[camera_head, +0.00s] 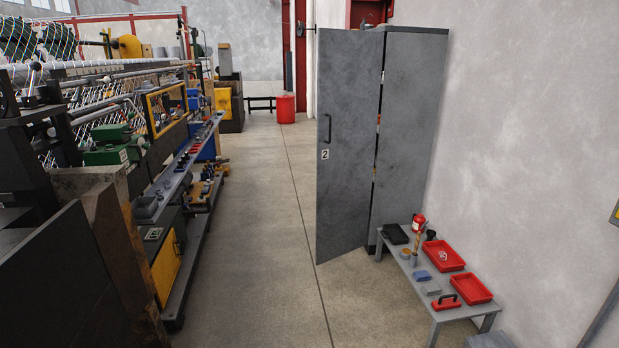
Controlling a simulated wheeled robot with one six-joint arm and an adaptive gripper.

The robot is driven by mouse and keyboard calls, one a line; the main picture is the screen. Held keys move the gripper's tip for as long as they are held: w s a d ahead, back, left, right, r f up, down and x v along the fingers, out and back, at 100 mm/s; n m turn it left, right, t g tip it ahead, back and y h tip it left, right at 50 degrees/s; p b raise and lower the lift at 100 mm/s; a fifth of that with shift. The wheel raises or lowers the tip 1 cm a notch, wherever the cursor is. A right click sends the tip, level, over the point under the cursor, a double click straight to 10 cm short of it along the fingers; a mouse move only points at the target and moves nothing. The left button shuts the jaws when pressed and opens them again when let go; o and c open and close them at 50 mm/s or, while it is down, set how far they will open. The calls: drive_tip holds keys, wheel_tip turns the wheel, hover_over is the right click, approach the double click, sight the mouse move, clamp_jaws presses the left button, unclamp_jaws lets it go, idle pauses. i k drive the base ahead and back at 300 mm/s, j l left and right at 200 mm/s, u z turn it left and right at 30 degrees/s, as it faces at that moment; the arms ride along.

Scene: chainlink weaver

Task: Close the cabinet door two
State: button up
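A tall grey metal cabinet (412,130) stands against the right wall. Its door two (348,180), marked with a white "2" label (324,154), stands open and juts left into the aisle. A dark vertical handle (328,127) is near the door's left edge, above the label. A narrow dark gap shows between the door and the cabinet body, with small bits of the contents visible. Most of the inside is hidden. My gripper is not in view.
A low grey bench (408,268) with red trays (471,289) and small tools stands right of the door, near the cabinet's base. A long weaving machine (130,140) lines the left. The concrete aisle (255,230) between is clear. A red bin (286,109) stands far back.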

sight(349, 62)
drive_tip(key=i+u, duration=0.2)
drive_tip(key=i, duration=1.6)
drive_tip(key=i+z, duration=0.2)
drive_tip(key=i, duration=0.4)
drive_tip(key=i+j+z, duration=0.25)
drive_tip(key=i, duration=0.4)
drive_tip(key=i+l, duration=0.5)
drive_tip(key=i, duration=0.2)
